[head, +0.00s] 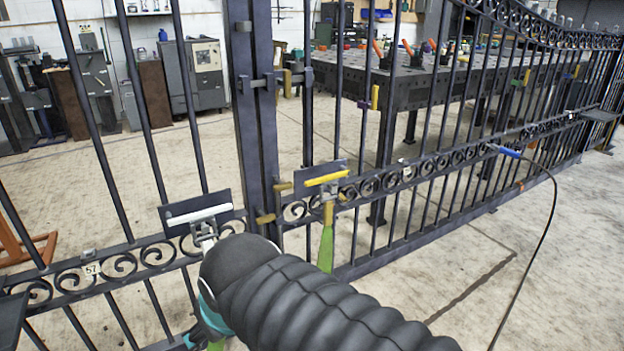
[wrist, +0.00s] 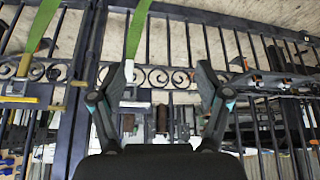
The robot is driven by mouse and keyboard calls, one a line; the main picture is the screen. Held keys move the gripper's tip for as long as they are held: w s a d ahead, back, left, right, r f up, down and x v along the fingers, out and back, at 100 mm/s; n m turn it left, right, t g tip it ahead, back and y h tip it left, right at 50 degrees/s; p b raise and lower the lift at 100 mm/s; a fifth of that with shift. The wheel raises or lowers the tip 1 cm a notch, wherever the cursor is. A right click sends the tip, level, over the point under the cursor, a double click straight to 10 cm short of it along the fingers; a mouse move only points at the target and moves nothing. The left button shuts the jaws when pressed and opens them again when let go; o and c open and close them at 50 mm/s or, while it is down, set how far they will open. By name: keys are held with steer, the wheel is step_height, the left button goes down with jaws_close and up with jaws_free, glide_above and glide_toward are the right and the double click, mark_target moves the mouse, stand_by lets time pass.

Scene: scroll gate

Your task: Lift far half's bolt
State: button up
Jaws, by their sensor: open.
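The dark iron gate has two halves meeting at upright posts (head: 250,120). On the left half, a bolt handle with a white bar (head: 198,215) sits on a dark plate, with a grey stem below. On the right half, which runs away to the back, a yellow-barred bolt handle (head: 326,179) has a yellow stem and green strip (head: 326,248). In the wrist view the yellow bar (wrist: 18,99) is at far left and a green strip (wrist: 138,30) at upper middle. My gripper (wrist: 165,72) is open near the white-barred bolt; my sleeved arm hides most of it in the head view.
A blue-ended cable (head: 508,152) hangs from the right half to the floor. A dark workbench (head: 440,85) with tools stands behind the gate. A number tag 57 (head: 91,269) is on the left half.

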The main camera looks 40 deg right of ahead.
steer(key=w+d+m+t+h, duration=0.2)
steer(key=w+d+h, duration=0.1)
steer(key=w+d, duration=0.6)
steer(key=t+h+b, duration=0.1)
steer(key=t+b, duration=0.2)
steer(key=t, duration=0.6)
glide_toward(284, 187)
steer(key=shift+m, duration=0.3)
steer(key=x, duration=1.1)
steer(key=shift+p, duration=0.4)
